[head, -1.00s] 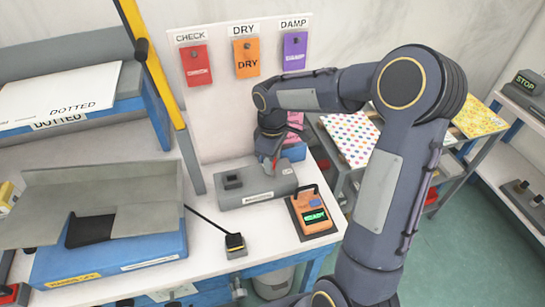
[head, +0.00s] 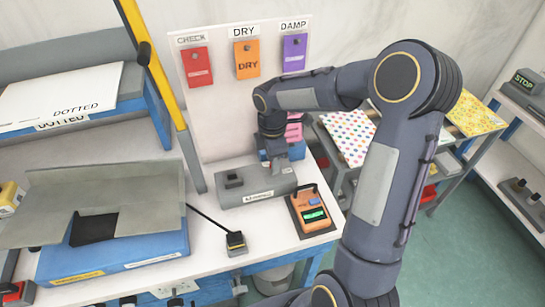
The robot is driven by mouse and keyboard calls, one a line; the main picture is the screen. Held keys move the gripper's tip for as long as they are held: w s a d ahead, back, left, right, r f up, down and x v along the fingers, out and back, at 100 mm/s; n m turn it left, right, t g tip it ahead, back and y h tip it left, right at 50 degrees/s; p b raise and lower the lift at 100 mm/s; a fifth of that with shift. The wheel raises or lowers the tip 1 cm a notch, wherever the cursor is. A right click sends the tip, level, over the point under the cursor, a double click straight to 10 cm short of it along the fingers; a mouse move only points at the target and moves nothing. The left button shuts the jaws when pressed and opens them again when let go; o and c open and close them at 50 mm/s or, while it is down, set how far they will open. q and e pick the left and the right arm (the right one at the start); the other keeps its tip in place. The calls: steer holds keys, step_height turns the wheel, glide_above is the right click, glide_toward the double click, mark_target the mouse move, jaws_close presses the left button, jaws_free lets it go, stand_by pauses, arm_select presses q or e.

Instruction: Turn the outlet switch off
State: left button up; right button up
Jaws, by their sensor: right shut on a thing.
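My right gripper (head: 274,163) points down at the right end of a grey box (head: 257,189) on the white table. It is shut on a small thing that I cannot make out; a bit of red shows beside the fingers. The grey box has a black raised part (head: 233,181) on top at its left and a pale label on its front. A white plate (head: 183,289), which looks like an outlet, sits below the table's front edge, partly cut off. I cannot make out a switch's position on it. My left gripper is not in view.
An orange meter (head: 313,209) with a green display lies right of the grey box. A black and yellow block (head: 236,243) is near the front edge. A blue case (head: 110,258) stands at left. Red, orange and purple tags hang on the back board (head: 215,118).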

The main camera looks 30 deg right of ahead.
stand_by(0.5)
steer(key=o, duration=1)
step_height(320, 180, up, 7)
steer(key=shift+r+b, duration=0.15)
steer(key=shift+b, duration=0.2)
steer(key=shift+r, duration=0.3)
